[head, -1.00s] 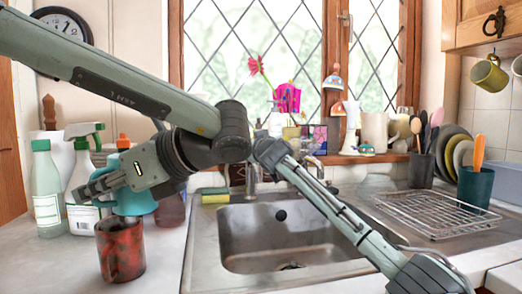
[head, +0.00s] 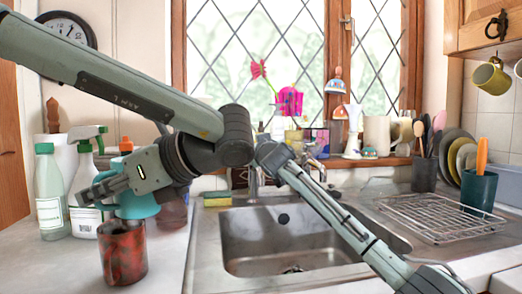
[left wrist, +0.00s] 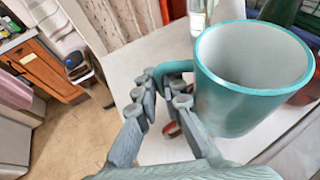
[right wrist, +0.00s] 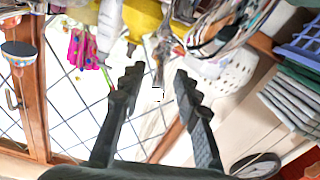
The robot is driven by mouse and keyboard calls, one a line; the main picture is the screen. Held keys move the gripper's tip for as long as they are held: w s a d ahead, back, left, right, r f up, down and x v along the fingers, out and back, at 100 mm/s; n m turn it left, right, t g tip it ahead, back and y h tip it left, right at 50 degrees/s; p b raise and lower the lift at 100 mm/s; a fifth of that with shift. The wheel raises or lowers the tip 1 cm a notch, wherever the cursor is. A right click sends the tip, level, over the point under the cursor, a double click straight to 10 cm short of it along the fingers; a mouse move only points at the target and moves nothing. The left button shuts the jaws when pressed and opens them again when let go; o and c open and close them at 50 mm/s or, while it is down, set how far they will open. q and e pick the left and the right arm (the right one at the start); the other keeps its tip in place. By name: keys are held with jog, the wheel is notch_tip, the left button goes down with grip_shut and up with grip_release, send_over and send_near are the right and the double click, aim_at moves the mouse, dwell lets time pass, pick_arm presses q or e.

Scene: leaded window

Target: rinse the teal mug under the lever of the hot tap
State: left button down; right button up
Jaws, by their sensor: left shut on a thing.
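The teal mug (head: 140,204) is in my left gripper (head: 92,192), above the counter left of the sink and partly hidden by the gripper. In the left wrist view the mug (left wrist: 222,95) looks empty, and the fingers (left wrist: 163,95) are shut on its handle. A chrome tap (head: 253,182) stands behind the sink (head: 300,225), partly hidden by my arms; its lever is hard to make out. My right gripper (right wrist: 158,82) is open and empty in the right wrist view; in the head view my left arm hides it.
A red-brown mug (head: 122,253) stands on the counter just below the teal mug. A pale green bottle (head: 50,195) and a spray bottle (head: 84,190) stand to its left. A sponge (head: 217,199) lies behind the sink, and a wire rack (head: 435,214) is at right.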

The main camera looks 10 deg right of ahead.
jog(key=s+d, duration=0.1)
jog(key=s, duration=1)
jog(key=shift+d, duration=0.15)
